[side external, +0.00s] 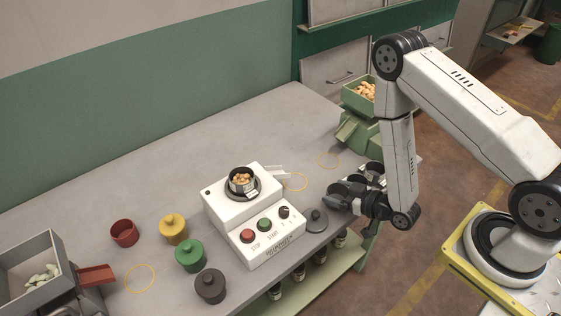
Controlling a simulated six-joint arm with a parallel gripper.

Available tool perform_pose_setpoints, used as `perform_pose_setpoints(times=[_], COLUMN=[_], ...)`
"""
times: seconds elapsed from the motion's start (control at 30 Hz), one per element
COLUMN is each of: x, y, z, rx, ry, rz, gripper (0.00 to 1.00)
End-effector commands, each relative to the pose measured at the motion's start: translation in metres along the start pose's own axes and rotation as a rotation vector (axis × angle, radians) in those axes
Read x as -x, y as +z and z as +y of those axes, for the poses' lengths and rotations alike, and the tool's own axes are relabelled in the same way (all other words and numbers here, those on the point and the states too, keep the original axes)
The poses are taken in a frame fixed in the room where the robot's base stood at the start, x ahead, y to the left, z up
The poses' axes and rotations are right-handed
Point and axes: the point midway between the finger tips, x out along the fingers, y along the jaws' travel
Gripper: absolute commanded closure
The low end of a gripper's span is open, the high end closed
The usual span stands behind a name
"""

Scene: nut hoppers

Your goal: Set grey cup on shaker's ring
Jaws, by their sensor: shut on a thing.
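A grey cup (242,185) full of nuts stands upright on the dark ring (257,190) on top of the white shaker (218,205). My gripper (347,186) is to the right of the shaker, well apart from this cup, near the table's right edge. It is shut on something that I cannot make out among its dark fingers. A grey lid (316,221) with a knob lies between the shaker and my gripper. I cannot tell whether my gripper touches it.
Hoppers stand at the left (45,262) and back right (358,133). The table's back left (150,185) is clear.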

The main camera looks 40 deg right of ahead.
Motion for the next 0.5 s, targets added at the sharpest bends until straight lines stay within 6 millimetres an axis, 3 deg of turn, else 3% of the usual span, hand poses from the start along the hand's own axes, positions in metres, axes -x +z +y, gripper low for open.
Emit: perform_pose_setpoints(times=[0.2,0.5], x=[-0.004,-0.004], y=[0.014,0.015], z=[0.0,0.0], rx=[0.0,0.0], ry=[0.0,0.0], rz=[0.0,0.001], gripper=[0.7,0.7])
